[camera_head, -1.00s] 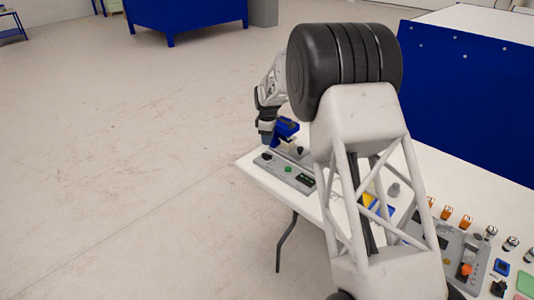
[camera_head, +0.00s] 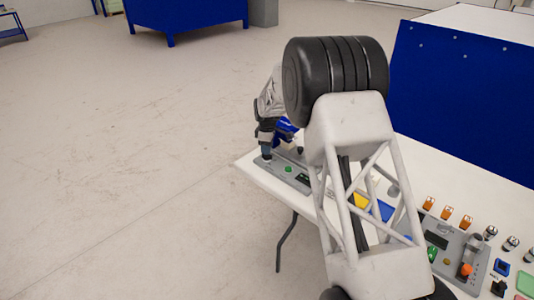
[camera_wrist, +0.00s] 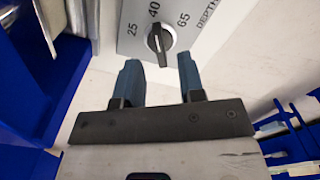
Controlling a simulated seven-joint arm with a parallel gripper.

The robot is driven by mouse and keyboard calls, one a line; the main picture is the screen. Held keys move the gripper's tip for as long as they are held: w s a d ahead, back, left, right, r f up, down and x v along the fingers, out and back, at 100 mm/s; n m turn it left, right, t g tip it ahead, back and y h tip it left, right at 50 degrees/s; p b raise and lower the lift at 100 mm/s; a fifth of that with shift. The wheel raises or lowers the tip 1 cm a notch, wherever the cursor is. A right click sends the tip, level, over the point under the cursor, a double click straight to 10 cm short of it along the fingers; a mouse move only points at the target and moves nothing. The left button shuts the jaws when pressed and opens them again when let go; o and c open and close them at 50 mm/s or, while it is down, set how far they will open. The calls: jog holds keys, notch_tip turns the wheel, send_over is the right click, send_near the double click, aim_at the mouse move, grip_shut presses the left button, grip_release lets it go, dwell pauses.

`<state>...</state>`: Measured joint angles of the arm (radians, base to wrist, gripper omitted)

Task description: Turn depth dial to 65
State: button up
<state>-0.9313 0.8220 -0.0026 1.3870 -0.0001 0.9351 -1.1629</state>
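The depth dial (camera_wrist: 160,39) is a black knob with a light pointer line on a grey panel (camera_wrist: 205,20), in the wrist view at top centre. Marks 25, 40 and 65 and the word DEPTH are printed around it. The pointer line points near the 40. My gripper (camera_wrist: 160,70) is open, its two blue-grey fingers apart with nothing between them. The fingertips lie just below the dial in the picture, one toward each side of it. In the head view my gripper (camera_head: 266,152) is over the far left device, and the dial there is hidden behind it.
A green button (camera_head: 288,169) and a small dark display sit on the device's panel. Blue parts (camera_wrist: 25,75) flank the gripper at left in the wrist view. Orange parts and another control panel (camera_head: 440,240) stand on the white table at right.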

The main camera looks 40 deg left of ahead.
jog(key=shift+f, duration=1.5)
grip_shut()
